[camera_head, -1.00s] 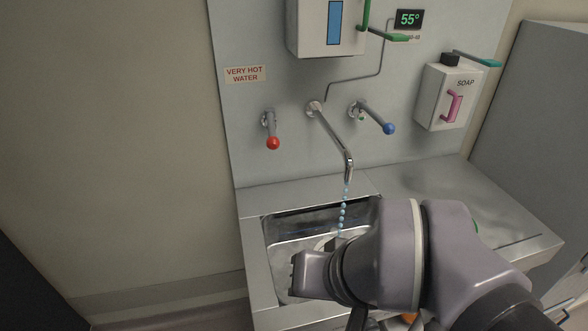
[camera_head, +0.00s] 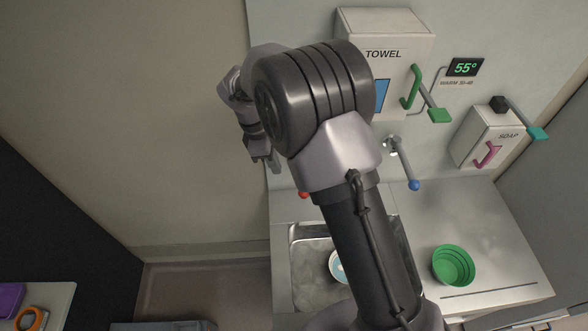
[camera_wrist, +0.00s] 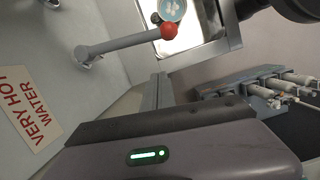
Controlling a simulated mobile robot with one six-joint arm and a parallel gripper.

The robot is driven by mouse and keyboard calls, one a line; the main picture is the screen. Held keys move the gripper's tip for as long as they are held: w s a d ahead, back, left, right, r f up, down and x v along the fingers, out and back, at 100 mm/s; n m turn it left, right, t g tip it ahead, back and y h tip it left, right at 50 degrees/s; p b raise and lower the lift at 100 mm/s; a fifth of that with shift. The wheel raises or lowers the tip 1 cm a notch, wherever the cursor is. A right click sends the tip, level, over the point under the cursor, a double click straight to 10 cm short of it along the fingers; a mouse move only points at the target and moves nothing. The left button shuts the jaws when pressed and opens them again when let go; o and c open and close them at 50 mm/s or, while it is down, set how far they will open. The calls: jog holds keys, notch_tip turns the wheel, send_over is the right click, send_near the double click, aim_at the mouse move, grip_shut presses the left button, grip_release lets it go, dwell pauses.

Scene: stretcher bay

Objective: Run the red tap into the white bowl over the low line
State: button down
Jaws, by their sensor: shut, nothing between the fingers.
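The red tap's knob (camera_head: 303,194) shows just left of my arm in the head view; its lever is mostly hidden there. In the wrist view the grey lever with the red knob (camera_wrist: 168,31) is clear at the upper middle. My gripper (camera_head: 274,166) is shut and empty, up and left of the red knob and apart from it. The white bowl (camera_head: 336,266) is in the sink, mostly hidden by my arm. Part of it also shows beyond the knob in the wrist view (camera_wrist: 172,10); I cannot read its water level. The spout's outlet is hidden.
The blue-knobbed tap (camera_head: 414,184) is right of my arm. The display (camera_head: 465,67) reads 55°, labelled warm. A towel box (camera_head: 390,35) and soap box (camera_head: 487,135) are on the wall. A green bowl (camera_head: 453,265) stands on the counter. A hot-water sign (camera_wrist: 37,116) is near the red tap.

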jog(key=d+f+p, duration=0.1)
jog(key=d+f, duration=0.4)
jog(key=shift+f, duration=0.2)
jog(key=shift+s, duration=0.15)
jog(key=shift+s+d+n, duration=0.15)
jog(key=shift+d+n, duration=0.3)
jog(key=shift+d, duration=0.15)
jog(key=shift+s+d+n, duration=0.15)
jog(key=shift+d+n, duration=0.3)
jog(key=shift+d, duration=0.1)
jog(key=shift+a, duration=0.1)
